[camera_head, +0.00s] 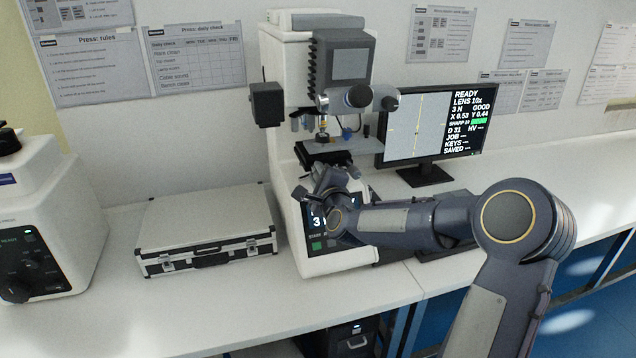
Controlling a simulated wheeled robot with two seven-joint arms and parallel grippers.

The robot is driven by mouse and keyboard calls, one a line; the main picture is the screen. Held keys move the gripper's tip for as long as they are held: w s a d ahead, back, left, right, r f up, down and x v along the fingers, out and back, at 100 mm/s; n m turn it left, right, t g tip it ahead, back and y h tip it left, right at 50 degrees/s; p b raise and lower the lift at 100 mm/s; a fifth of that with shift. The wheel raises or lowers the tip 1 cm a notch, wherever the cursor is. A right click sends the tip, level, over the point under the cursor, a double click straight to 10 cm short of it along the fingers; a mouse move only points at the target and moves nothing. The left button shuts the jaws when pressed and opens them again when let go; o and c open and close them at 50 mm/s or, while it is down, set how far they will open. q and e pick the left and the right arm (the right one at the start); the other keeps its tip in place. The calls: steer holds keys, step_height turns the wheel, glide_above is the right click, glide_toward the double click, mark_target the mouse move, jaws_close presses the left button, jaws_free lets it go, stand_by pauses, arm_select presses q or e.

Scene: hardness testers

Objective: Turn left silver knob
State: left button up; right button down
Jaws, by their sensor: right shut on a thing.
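The white hardness tester (286,75) stands on the bench, with a dark stage (325,152) under its objectives. My right arm reaches in from the right. My right gripper (318,186) is just below the stage, in front of the tester's base, and is shut on a small part at the stage's front left. That part looks like the left silver knob, but the fingers and wrist hide most of it, so its angle cannot be read. My right wrist also covers part of the tester's front panel (316,246). My left gripper is not in view.
A monitor (428,122) to the right shows READY and a crosshair picture. A silver case (205,225) lies left of the tester. Another machine (45,240) stands at far left. The bench front between case and tester is narrow.

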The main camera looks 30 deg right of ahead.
steer(key=n+b, duration=0.4)
steer(key=shift+f+n, duration=0.2)
steer(key=shift+n, duration=0.1)
steer(key=shift+n+b, duration=0.8)
steer(key=shift+n, duration=0.2)
steer(key=n+b, duration=0.1)
steer(key=n, duration=0.1)
steer(key=shift+r+n, duration=0.1)
steer(key=shift+n, duration=0.2)
steer(key=n, duration=0.2)
steer(key=shift+n, duration=0.4)
steer(key=n, duration=0.2)
steer(key=shift+r+n+b, duration=0.1)
steer(key=shift+n+b, duration=0.2)
steer(key=shift+n, duration=0.1)
steer(key=n, duration=0.5)
steer(key=shift+n, duration=0.4)
steer(key=c, duration=1.2)
jaws_free()
steer(key=shift+c, duration=0.2)
